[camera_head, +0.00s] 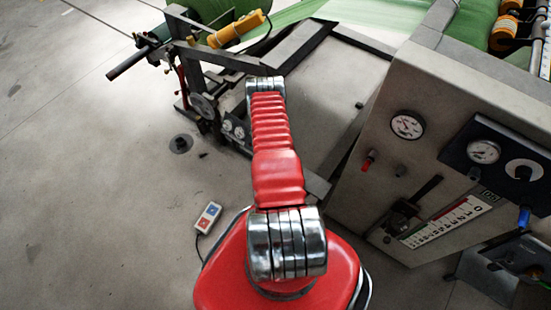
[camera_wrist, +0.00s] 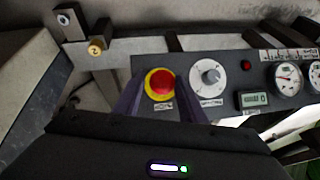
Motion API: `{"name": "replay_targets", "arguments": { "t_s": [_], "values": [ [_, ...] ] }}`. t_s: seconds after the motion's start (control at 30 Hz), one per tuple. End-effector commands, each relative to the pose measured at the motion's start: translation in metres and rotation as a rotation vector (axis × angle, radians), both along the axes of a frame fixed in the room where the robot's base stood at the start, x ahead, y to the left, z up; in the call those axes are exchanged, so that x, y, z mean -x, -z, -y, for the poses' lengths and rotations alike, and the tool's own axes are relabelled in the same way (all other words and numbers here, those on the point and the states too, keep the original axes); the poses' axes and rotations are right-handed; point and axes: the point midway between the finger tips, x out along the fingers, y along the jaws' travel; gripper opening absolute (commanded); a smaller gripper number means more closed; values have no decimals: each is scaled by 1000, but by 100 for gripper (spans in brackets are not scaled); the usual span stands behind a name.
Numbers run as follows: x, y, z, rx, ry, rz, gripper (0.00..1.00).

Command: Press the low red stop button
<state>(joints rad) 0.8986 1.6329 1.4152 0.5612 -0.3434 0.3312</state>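The red stop button (camera_wrist: 161,82), a round cap in a yellow ring, sits at the left end of a dark control panel (camera_wrist: 228,104) in the wrist view. A small label lies just under it. My gripper (camera_wrist: 160,79) has its two dark fingers apart, one on each side of the button in the picture, with nothing between them but the view of the button. I cannot tell whether the fingers touch the panel. In the head view my red arm reaches away, and the gripper and the stop button are hidden.
Right of the button are a grey rotary knob (camera_wrist: 208,76), a small red lamp (camera_wrist: 246,65), a digital display (camera_wrist: 252,99) and gauges. The head view shows a large grey cabinet (camera_head: 436,110) at right, a two-button pendant (camera_head: 208,217) on the floor, and open floor at left.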

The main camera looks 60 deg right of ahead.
Motion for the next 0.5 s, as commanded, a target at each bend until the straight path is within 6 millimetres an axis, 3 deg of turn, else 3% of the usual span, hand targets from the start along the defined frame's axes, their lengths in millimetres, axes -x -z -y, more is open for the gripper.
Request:
{"name": "replay_targets", "arguments": {
  "t_s": [0.17, 0.5],
  "values": [
    [-1, -1, 1, 3, -1, 1, 49],
    [-4, -5, 1, 5, -4, 3, 49]
  ]
}}
